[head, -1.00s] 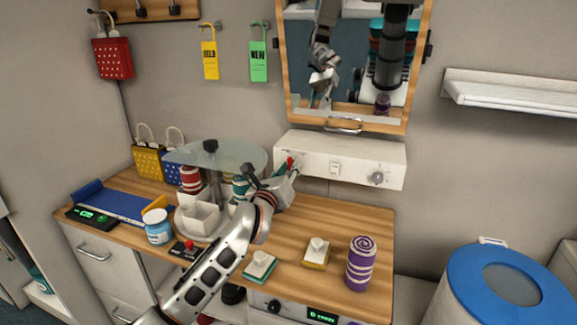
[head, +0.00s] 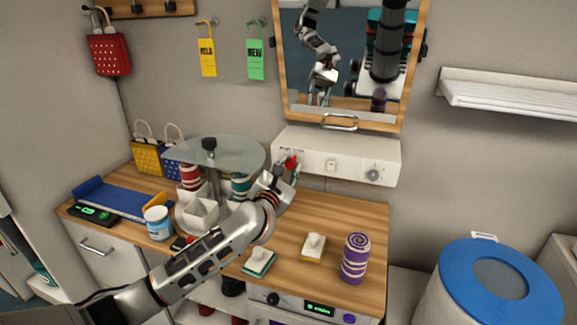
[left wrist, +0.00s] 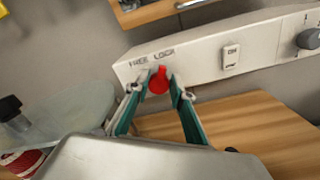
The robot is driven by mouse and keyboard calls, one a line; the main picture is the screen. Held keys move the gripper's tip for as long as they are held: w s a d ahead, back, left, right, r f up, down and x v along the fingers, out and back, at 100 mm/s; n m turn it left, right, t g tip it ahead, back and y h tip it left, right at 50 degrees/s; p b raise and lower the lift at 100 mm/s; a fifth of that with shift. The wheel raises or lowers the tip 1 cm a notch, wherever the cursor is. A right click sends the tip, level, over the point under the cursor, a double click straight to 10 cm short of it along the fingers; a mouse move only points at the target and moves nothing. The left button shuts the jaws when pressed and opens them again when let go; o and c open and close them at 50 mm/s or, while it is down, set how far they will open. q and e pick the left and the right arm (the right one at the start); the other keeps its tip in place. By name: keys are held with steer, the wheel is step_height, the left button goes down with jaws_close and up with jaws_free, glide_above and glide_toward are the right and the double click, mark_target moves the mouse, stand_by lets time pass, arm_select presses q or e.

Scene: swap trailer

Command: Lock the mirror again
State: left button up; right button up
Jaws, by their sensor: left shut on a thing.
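The mirror (head: 340,95) hangs on the wall in a wooden frame with a metal handle (head: 340,122) at its lower edge. Below it is a white panel (head: 345,152), marked FREE and LOCK at its left end in the left wrist view. A red knob (left wrist: 158,80) sits just under these words; I cannot tell exactly which mark it points to. My left gripper (head: 291,166) is at the panel's left end, its green fingers shut on the red knob, which also shows in the head view (head: 291,161). My right gripper is not in view.
A glass-topped carousel (head: 214,152) with cups stands left of my left arm. A purple striped canister (head: 355,258) and two knobbed blocks (head: 313,246) stand on the wooden counter (head: 345,215). A white switch (left wrist: 231,57) and grey dial (head: 373,174) are on the panel.

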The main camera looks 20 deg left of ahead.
arm_select(q)
steer(key=shift+m, duration=1)
steer(key=shift+o, duration=0.2)
steer(key=o, duration=1.1)
steer(key=shift+s, duration=0.1)
steer(key=s, duration=1.2)
steer(key=shift+a, duration=0.15)
steer(key=shift+w, duration=0.1)
